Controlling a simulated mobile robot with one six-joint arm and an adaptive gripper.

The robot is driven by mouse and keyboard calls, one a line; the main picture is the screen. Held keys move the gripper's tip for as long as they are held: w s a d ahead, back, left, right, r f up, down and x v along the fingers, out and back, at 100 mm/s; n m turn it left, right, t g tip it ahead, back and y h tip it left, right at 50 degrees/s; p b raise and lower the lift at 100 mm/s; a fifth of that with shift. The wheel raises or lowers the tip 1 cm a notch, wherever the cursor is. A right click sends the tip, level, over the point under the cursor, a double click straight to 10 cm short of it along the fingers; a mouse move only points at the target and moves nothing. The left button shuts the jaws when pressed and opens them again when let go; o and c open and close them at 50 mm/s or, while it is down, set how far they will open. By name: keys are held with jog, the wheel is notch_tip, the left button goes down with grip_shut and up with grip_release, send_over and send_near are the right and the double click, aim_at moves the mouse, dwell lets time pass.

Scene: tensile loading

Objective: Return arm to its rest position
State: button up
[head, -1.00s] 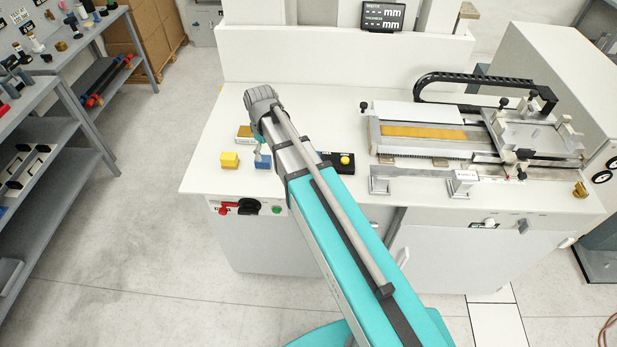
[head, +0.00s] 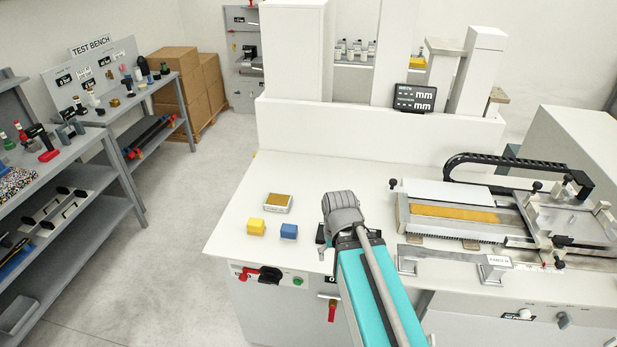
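My arm, a teal link with a grey ribbed joint at its far end, rises from the bottom of the head view and reaches over the front of the white machine table (head: 330,172).
A small tray (head: 277,203) lies behind the blocks. The machine's slide with a yellow strip (head: 455,213) is at right. Shelves (head: 90,215) stand left, with open floor between.

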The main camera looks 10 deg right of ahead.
notch_tip(320, 180, down, 8)
jog(key=b, duration=0.8)
jog(key=shift+f, duration=0.2)
dwell(0.6)
